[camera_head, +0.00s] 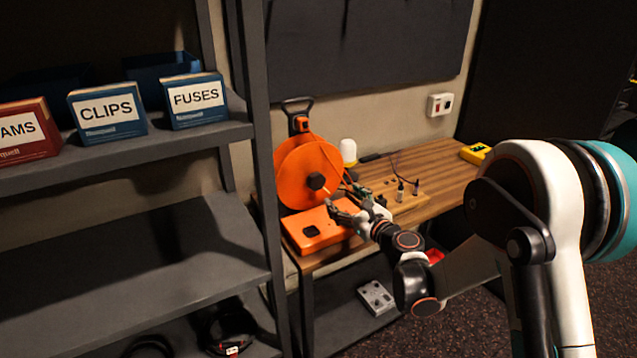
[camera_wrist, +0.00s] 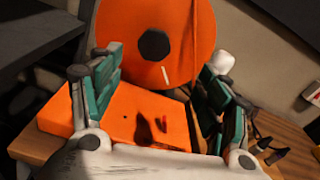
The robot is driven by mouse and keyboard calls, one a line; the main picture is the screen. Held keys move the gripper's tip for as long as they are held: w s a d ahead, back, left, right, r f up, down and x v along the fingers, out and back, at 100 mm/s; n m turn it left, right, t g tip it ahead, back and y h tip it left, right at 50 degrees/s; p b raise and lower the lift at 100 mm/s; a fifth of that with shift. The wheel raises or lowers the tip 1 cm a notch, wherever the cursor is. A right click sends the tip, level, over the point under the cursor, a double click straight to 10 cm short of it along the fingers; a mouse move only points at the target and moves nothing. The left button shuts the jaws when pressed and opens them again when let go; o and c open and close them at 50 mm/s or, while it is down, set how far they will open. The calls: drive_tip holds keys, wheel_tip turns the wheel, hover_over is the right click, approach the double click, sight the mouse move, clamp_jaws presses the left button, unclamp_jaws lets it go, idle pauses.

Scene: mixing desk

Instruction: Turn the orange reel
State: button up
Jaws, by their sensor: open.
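The orange reel (camera_head: 303,163) is a large upright disc with a dark hub knob (camera_head: 316,181), standing on the wooden bench. In the wrist view the reel (camera_wrist: 193,45) fills the upper middle, with its dark hub (camera_wrist: 154,44) and a short pale mark (camera_wrist: 166,75) below the hub. An orange box-like base (camera_head: 313,230) lies in front of the reel. My gripper (camera_head: 347,200) is open and empty, in front of the reel and above the base. In the wrist view my gripper's two fingers (camera_wrist: 160,85) stand wide apart, with the reel beyond them.
A dark shelf (camera_head: 130,235) stands at the left, holding boxes such as FUSES (camera_head: 194,100) and CLIPS (camera_head: 108,113). A board with small parts (camera_head: 400,195), a white-topped object (camera_head: 348,151) and a yellow device (camera_head: 475,153) are on the bench (camera_head: 435,163). Its right part is mostly clear.

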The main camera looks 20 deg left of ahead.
sight(317, 185)
drive_tip(key=w+a+b, duration=0.1)
drive_tip(key=w+a, duration=0.2)
drive_tip(key=a, duration=0.1)
drive_tip(key=w+a+f+m+b, duration=0.1)
drive_tip(key=w+a, duration=0.2)
drive_tip(key=a, duration=0.1)
drive_tip(key=w+a+f+m+b, duration=0.1)
drive_tip(key=w+a, duration=0.2)
drive_tip(key=a, duration=0.1)
drive_tip(key=shift+w+f, duration=0.15)
drive_tip(key=shift+f, duration=0.1)
drive_tip(key=c, duration=1.5)
